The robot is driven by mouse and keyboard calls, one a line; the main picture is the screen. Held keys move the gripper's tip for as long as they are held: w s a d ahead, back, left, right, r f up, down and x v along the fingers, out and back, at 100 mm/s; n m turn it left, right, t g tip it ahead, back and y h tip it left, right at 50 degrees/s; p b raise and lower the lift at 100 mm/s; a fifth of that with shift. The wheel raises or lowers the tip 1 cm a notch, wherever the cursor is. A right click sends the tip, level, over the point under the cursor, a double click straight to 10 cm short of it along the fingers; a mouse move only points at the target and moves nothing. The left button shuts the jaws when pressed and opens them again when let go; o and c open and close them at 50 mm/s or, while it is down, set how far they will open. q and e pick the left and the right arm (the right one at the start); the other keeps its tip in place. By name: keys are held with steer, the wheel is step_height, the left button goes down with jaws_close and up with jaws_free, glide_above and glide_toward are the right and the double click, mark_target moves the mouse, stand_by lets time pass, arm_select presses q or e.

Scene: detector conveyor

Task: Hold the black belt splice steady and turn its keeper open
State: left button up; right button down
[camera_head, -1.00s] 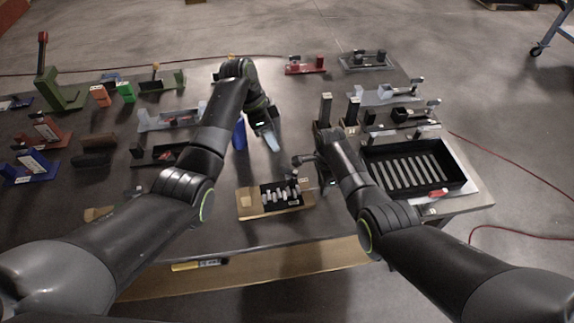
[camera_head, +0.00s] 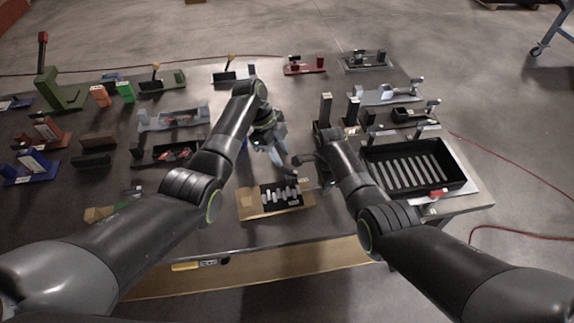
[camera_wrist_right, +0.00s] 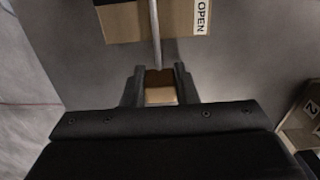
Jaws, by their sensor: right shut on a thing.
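The black belt splice (camera_head: 281,193) with light bars across it lies on a tan base (camera_head: 249,205) at the front middle of the table. My right gripper (camera_head: 312,172) is at the base's right side. In the right wrist view my right gripper (camera_wrist_right: 158,75) is shut on a small brown piece, likely the keeper's handle, in line with a thin grey rod (camera_wrist_right: 155,30). The rod runs up to the tan base (camera_wrist_right: 128,24), which bears an OPEN label (camera_wrist_right: 202,15). My left gripper (camera_head: 276,156) hangs above and behind the splice, apart from it, its fingers seemingly spread.
A black slotted tray (camera_head: 412,170) stands to the right. Dark upright posts (camera_head: 326,110) stand behind my right arm. Several fixtures fill the left and back of the table. A yellow-handled tool (camera_head: 187,266) lies below the front edge.

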mark_target(289, 169)
arm_select(q)
steer(key=shift+x, duration=2.7)
jaws_close()
